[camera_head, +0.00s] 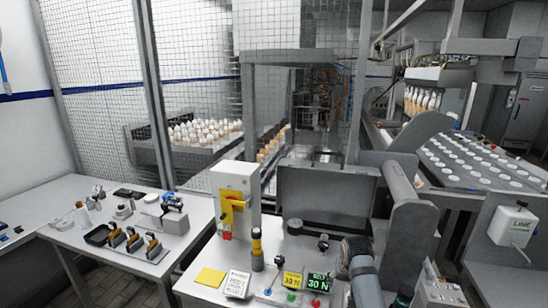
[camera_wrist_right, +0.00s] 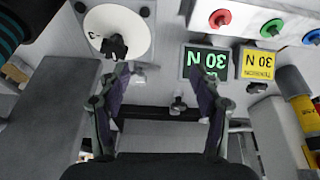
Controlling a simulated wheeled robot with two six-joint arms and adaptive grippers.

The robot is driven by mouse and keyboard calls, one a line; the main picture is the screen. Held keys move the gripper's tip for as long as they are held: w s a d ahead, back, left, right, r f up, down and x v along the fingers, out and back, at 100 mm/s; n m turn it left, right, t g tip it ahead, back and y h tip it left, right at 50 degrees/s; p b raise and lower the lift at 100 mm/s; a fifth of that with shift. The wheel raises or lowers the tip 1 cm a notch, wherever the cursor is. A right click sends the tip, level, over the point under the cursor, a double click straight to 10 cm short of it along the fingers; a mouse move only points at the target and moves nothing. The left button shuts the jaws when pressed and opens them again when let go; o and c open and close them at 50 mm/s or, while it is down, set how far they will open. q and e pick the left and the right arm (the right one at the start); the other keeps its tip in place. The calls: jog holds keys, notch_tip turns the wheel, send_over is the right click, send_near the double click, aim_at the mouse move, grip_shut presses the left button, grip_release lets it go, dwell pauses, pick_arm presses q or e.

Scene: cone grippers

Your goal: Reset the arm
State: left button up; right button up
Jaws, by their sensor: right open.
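My right gripper (camera_wrist_right: 161,72) is open, with its two dark fingers apart in the right wrist view and nothing between the tips. The fingers are over a grey bench that carries small black knobs and two force displays. In the head view my right arm comes in at the right, bent down over the bench; its fingertips cannot be made out there. My left gripper does not show in either view.
The green display (camera_head: 318,283) and yellow display (camera_head: 292,280) stand near the arm, beside a yellow-black post (camera_head: 257,247). A grey upright panel (camera_head: 325,196) stands behind. A side table (camera_head: 150,278) at left holds small tools. Mesh fencing (camera_head: 100,90) is behind.

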jog(key=s+d+f, duration=0.2)
jog(key=s+f, duration=0.1)
jog(key=s, duration=0.4)
jog(key=s+d+f, duration=0.1)
jog(key=s+f, duration=0.3)
jog(key=s, duration=0.4)
jog(key=s+r+n, duration=0.1)
jog(key=s+n, duration=0.2)
jog(key=s, duration=1.3)
jog(key=s+d+f+g, duration=0.1)
jog(key=s+f, duration=0.1)
jog(key=f, duration=1.1)
jog(key=s+d+f+g, duration=0.1)
jog(key=d+f, duration=0.1)
jog(key=f, duration=1.2)
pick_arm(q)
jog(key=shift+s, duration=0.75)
pick_arm(e)
jog(key=s+f+g, duration=0.1)
jog(key=s+f, duration=1.4)
jog(key=s, duration=0.3)
jog(key=shift+d+f, duration=0.15)
jog(key=shift+d, duration=0.15)
jog(key=shift+s, duration=0.1)
